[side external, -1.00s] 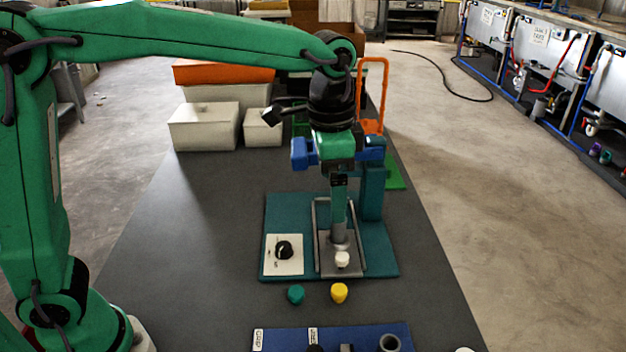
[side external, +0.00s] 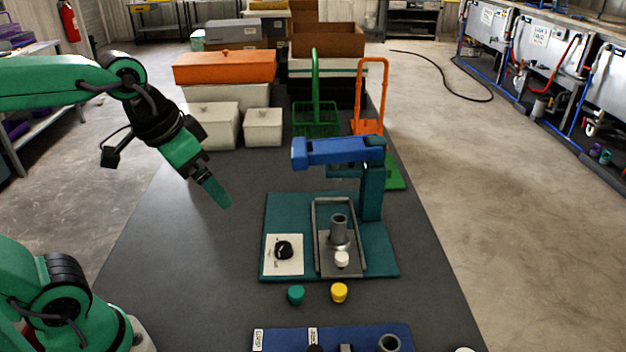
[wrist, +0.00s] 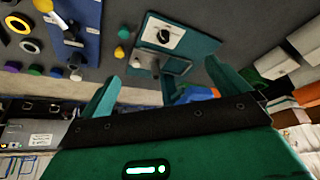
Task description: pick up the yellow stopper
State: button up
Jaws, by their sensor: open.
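The yellow stopper (side external: 339,292) stands on the dark table in front of the teal base in the side view. It shows small in the upper middle of the wrist view (wrist: 119,52). A green stopper (side external: 296,295) stands just left of it with a gap. My gripper (side external: 218,194) is raised over the left part of the table, well back and left of the yellow stopper. In the wrist view its two green fingers (wrist: 162,72) are spread apart with nothing between them.
The teal base (side external: 290,208) carries a blue-armed press (side external: 338,152), a grey cylinder (side external: 338,228), a white stopper (side external: 342,259) and a black knob (side external: 284,250). A blue tray (side external: 270,340) lies at the front. White boxes (side external: 205,127) stand behind. The left table is clear.

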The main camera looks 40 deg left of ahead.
jog(key=shift+n+t, duration=0.5)
jog(key=shift+n, duration=0.3)
jog(key=s, duration=0.1)
jog(key=s+a+f, duration=0.2)
jog(key=shift+s+f, duration=0.1)
jog(key=shift+s, duration=0.15)
jog(key=c, duration=1)
jog(key=shift+o, duration=0.2)
